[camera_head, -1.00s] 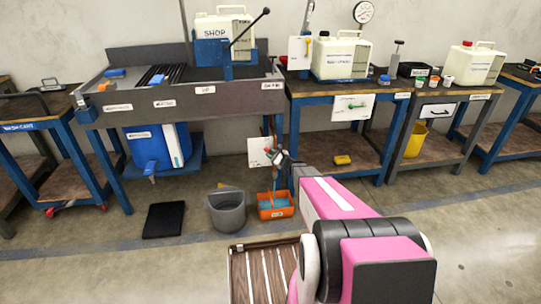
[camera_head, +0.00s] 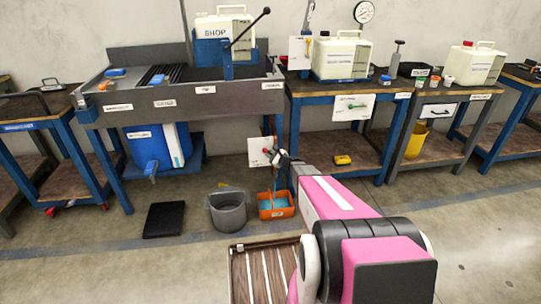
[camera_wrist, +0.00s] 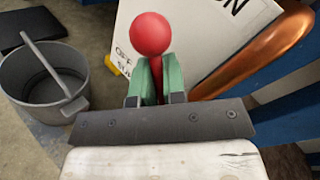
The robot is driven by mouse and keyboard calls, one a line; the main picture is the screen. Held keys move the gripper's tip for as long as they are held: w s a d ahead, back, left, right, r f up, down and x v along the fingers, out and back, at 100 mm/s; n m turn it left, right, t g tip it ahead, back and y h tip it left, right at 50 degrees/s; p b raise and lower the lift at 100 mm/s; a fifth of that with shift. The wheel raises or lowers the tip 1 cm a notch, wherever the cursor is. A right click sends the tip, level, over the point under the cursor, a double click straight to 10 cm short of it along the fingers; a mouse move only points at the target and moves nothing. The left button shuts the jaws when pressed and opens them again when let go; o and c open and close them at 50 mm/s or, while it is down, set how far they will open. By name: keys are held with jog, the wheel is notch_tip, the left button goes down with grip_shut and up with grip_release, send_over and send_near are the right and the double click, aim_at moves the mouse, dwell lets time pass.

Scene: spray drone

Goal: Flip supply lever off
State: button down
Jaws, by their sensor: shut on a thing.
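The supply lever has a red ball knob (camera_wrist: 150,34) on a red stem in the wrist view. My gripper (camera_wrist: 158,85) has its two green fingers shut on the stem just below the knob. A white sign (camera_wrist: 190,35) stands behind it, with "OFF" partly readable; the rest of its text is cut off or covered. In the head view my gripper (camera_head: 278,158) is small, beside the same white sign (camera_head: 259,152) below the sink bench. The lever's lower part is hidden behind the gripper.
A copper pipe (camera_wrist: 275,58) curves close to the right of my gripper. A grey bucket (camera_head: 229,212) and an orange tray (camera_head: 276,206) stand on the floor below. A blue bench leg (camera_head: 110,170) and a black mat (camera_head: 164,220) are to the left.

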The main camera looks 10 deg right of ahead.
jog(key=shift+a+f+n+g+h, duration=0.25)
jog(key=shift+f+n+g+h, duration=0.1)
jog(key=shift+f+n+h, duration=0.3)
jog(key=shift+a+f+n+g+h, duration=0.3)
jog(key=shift+f+n+g+h, duration=0.1)
jog(key=shift+n+h, duration=0.45)
jog(key=shift+a+f+n+g+h, duration=0.25)
jog(key=shift+f+n+g+h, duration=0.1)
jog(key=shift+f+n+h, duration=0.3)
jog(key=shift+n, duration=0.25)
jog(key=c, duration=1.5)
grip_release()
jog(key=shift+o, duration=0.2)
jog(key=shift+s+r, duration=0.1)
jog(key=v, duration=1)
jog(key=shift+s+r, duration=0.15)
jog(key=shift+s, duration=0.1)
jog(key=shift+d, duration=0.1)
